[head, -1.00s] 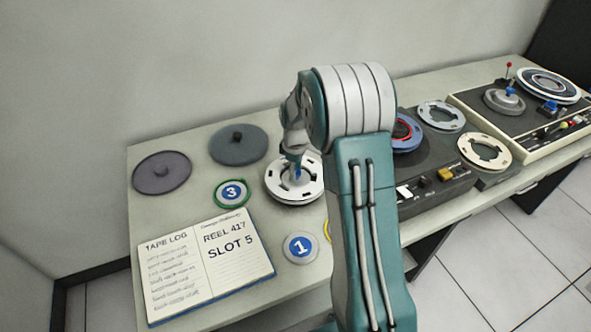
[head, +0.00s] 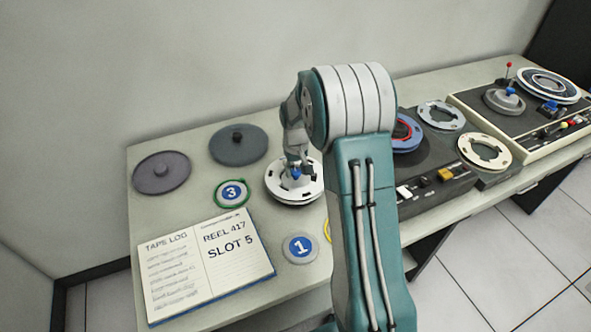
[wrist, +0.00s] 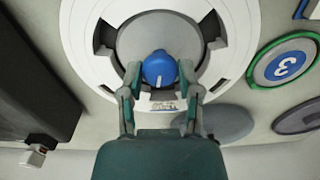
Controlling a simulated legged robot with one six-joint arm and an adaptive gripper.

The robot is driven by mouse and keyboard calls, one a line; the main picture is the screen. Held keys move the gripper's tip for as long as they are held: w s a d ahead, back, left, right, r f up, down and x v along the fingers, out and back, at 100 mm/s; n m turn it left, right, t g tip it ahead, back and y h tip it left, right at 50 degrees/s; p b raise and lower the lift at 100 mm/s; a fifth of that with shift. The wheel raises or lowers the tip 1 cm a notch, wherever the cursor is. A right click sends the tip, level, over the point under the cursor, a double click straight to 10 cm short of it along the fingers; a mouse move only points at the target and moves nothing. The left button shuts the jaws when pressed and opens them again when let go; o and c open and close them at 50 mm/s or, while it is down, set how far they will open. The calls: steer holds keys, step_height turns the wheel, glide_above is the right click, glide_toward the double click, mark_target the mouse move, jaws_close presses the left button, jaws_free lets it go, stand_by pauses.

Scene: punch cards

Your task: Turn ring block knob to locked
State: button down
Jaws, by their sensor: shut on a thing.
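The ring block (wrist: 88,25) is a round white ring with dark slots around a grey hub (wrist: 135,45). It sits on the table and also shows in the head view (head: 307,194). A blue knob (wrist: 160,66) with a short white mark stands at the hub's centre, and shows small in the head view (head: 295,174). My gripper (wrist: 160,77) is shut on the knob, one finger on each side. In the wrist view the white mark points down toward the palm. A small printed label (wrist: 168,105) is partly hidden between the fingers.
Disc 3 (head: 232,192) in a green ring and disc 1 (head: 300,248) lie close by. An open log book (head: 207,262) reads "REEL 417 SLOT 5". Two dark discs lie at the back left. Tape decks (head: 440,180) stand to the right, partly behind my arm.

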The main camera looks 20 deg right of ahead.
mark_target(295, 171)
steer(key=shift+f+m, duration=0.1)
steer(key=shift+m, duration=2.2)
steer(key=shift+c, duration=1.5)
jaws_free()
step_height(295, 171, up, 12)
steer(key=shift+a, duration=0.1)
